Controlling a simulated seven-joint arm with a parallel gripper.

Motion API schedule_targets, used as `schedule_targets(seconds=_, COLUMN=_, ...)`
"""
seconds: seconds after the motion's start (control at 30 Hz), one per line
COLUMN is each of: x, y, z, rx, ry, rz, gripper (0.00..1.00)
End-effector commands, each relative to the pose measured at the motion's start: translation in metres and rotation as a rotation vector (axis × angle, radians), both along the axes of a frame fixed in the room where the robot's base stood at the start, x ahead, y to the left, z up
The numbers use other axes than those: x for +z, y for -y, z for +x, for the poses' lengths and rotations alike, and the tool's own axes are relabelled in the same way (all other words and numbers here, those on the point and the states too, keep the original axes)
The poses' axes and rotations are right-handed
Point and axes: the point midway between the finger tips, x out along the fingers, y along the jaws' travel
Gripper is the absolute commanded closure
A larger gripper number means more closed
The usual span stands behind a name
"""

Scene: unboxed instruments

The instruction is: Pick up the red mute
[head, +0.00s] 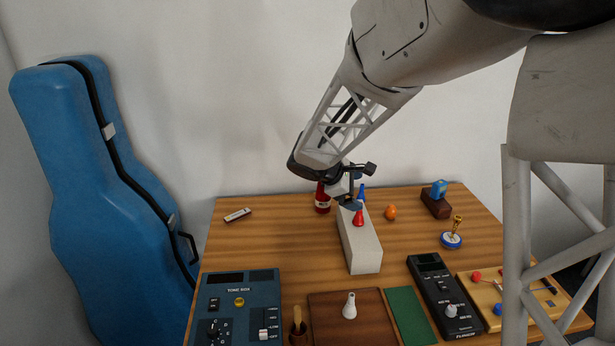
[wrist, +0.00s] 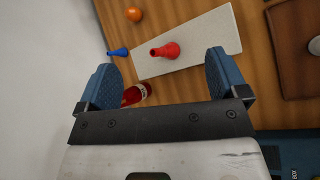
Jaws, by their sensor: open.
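The red mute (head: 358,219), a small cone-like piece with a flared base, stands on the top of a pale grey block (head: 362,254) near its far end. In the wrist view the red mute (wrist: 165,51) is on the block (wrist: 205,42), ahead of my fingers and between their lines. My gripper (head: 350,195) is above the far end of the block. In the wrist view my gripper (wrist: 160,80) has its two blue fingers wide apart with nothing between them. The red mute is apart from both fingers.
A blue mute (head: 361,194), an orange ball (head: 391,212) and a red bottle (head: 322,198) stand close to the block. A white mute (head: 349,306) is on a brown board nearer the front. A harmonica (head: 237,215) lies at the left, with free table around it.

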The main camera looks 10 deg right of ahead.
Motion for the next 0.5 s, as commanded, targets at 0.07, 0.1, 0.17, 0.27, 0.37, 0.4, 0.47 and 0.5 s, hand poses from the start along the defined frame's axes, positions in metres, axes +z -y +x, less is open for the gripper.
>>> schedule_targets(seconds=0.07, x=-0.013, y=-0.005, z=0.022, rx=0.056, ry=-0.031, rz=-0.047, gripper=0.08)
schedule_targets(seconds=0.1, x=-0.019, y=-0.008, z=0.031, rx=0.084, ry=-0.044, rz=-0.069, gripper=0.08)
schedule_targets(seconds=0.17, x=-0.027, y=-0.012, z=0.046, rx=0.128, ry=-0.065, rz=-0.105, gripper=0.08)
schedule_targets(seconds=0.27, x=-0.043, y=-0.019, z=0.071, rx=0.198, ry=-0.100, rz=-0.164, gripper=0.08)
schedule_targets(seconds=0.37, x=-0.060, y=-0.027, z=0.095, rx=0.268, ry=-0.135, rz=-0.223, gripper=0.08)
schedule_targets(seconds=0.4, x=-0.067, y=-0.031, z=0.104, rx=0.296, ry=-0.148, rz=-0.247, gripper=0.08)
schedule_targets(seconds=0.47, x=-0.078, y=-0.037, z=0.118, rx=0.339, ry=-0.170, rz=-0.282, gripper=0.08)
schedule_targets(seconds=0.5, x=-0.086, y=-0.041, z=0.127, rx=0.368, ry=-0.183, rz=-0.306, gripper=0.08)
